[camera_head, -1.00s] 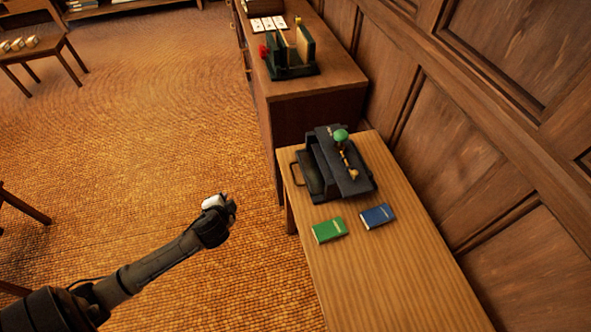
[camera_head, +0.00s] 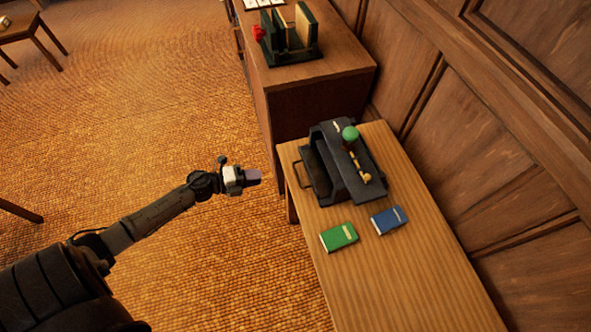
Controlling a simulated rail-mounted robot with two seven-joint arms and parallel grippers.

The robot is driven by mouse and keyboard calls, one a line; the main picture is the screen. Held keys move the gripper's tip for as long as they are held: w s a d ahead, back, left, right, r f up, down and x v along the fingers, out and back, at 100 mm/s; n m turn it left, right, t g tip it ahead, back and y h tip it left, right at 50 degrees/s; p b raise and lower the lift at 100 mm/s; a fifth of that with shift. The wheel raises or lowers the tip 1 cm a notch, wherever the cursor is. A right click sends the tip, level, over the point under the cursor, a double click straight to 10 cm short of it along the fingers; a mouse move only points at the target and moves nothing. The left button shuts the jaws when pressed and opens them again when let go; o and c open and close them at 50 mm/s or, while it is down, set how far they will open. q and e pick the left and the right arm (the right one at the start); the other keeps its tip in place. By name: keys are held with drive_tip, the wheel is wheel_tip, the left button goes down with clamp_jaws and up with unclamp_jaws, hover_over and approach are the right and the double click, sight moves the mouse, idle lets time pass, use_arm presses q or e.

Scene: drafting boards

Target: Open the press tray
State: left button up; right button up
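The black press (camera_head: 352,178) stands on the far end of the wooden table. It has a green knob on top and brass-coloured parts on its upper face. Its press tray (camera_head: 316,182) is on the left side, with a thin dark handle (camera_head: 298,174) facing left, near the table's left edge. My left gripper (camera_head: 254,177) is in the air left of the table and the handle, pointing right, and touches neither. Its fingers look close together, but their opening is too small to judge. My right gripper is not in view.
A green book (camera_head: 339,237) and a blue book (camera_head: 389,220) lie on the table (camera_head: 390,285) in front of the press. A panelled wall closes the right side.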

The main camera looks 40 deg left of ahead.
sight(295, 170)
use_arm(q)
drive_tip(key=b+x, duration=0.1)
drive_tip(key=x, duration=1.2)
drive_tip(key=shift+w+d, duration=0.2)
drive_tip(key=shift+w, duration=0.15)
drive_tip(key=shift+c, duration=0.2)
clamp_jaws()
